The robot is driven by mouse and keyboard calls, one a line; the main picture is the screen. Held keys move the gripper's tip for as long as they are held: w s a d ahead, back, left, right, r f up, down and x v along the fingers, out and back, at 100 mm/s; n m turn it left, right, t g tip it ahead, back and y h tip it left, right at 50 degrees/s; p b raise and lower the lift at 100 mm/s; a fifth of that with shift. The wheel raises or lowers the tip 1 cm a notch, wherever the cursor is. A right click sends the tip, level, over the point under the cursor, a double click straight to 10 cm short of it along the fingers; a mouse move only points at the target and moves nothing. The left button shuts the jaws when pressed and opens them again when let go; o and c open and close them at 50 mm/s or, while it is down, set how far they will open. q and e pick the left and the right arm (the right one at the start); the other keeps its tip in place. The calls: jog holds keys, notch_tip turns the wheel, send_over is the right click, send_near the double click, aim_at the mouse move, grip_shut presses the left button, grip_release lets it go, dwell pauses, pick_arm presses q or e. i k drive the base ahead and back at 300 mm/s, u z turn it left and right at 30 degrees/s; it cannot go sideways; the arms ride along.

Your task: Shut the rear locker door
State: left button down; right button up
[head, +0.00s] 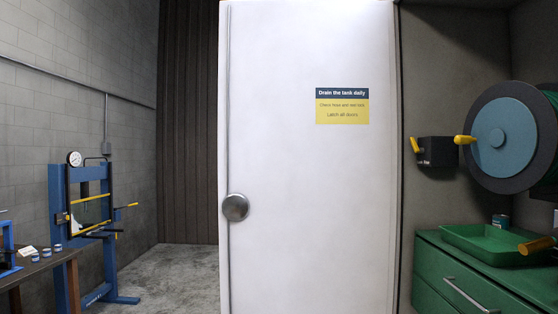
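A tall white door (310,190) fills the middle of the head view, face on to me. It has a round grey knob (235,207) near its left edge. A sign (342,106) on its upper right tells to drain the tank daily and latch all doors. The right edge of the door meets a dark upright line by the grey wall. I cannot tell whether it is latched, and what lies behind it is hidden. Neither of my grippers is in view.
At left stand a blue press frame (84,230) with a gauge and a dark workbench (40,268) with small tins. Bare concrete floor (180,272) lies left of the door. At right are a green drawer cabinet (450,270), a green tray (485,250) and a large blue reel (505,135).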

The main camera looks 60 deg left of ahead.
aim_at(308, 131)
jog(key=k, duration=0.45)
jog(key=u, duration=2.9)
jog(key=i, duration=5.25)
jog(key=z, duration=4.3)
